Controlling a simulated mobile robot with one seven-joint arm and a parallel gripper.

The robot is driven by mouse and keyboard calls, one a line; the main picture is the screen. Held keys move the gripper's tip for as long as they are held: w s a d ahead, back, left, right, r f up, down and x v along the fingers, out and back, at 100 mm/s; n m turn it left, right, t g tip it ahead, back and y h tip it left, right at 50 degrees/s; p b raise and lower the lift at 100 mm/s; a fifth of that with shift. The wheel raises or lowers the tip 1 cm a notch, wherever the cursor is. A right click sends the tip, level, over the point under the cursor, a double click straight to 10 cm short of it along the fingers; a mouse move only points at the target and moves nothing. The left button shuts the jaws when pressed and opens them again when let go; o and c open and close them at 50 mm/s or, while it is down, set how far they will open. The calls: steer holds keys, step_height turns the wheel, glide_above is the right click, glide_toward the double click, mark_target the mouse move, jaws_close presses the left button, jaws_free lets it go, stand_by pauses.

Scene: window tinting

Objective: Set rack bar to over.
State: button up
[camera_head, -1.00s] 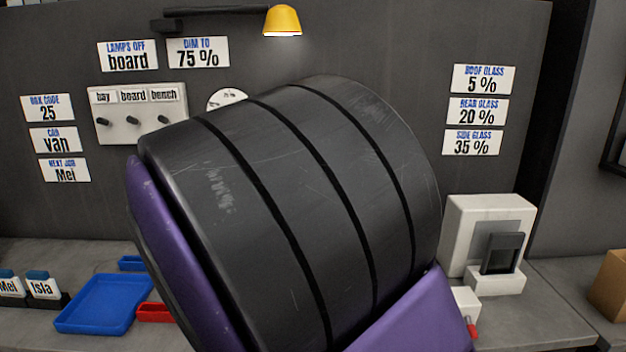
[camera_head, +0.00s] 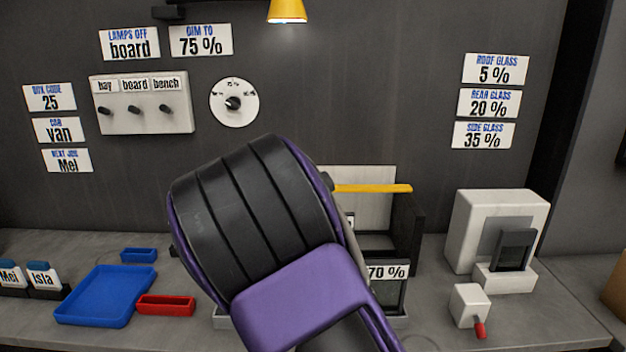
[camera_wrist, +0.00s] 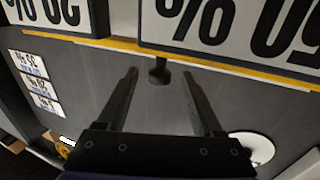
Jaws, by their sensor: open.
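The rack bar is a yellow bar (camera_head: 372,188) across the upper part of the film rack (camera_head: 408,225). My arm hides the bar's left part in the head view. In the wrist view, turned upside down, the yellow bar (camera_wrist: 268,76) runs across just below the large percent cards. My gripper (camera_wrist: 160,72) is open, with nothing held. It is hidden behind my arm in the head view.
A rack card reads 70 % (camera_head: 388,271). Left are a blue tray (camera_head: 105,296), a red tray (camera_head: 165,305) and a switch panel (camera_head: 140,104). A dial (camera_head: 234,103) is on the wall. Right are a white device (camera_head: 490,235) and a small white box with a red tip (camera_head: 468,305).

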steer(key=shift+x, duration=1.85)
jaws_close()
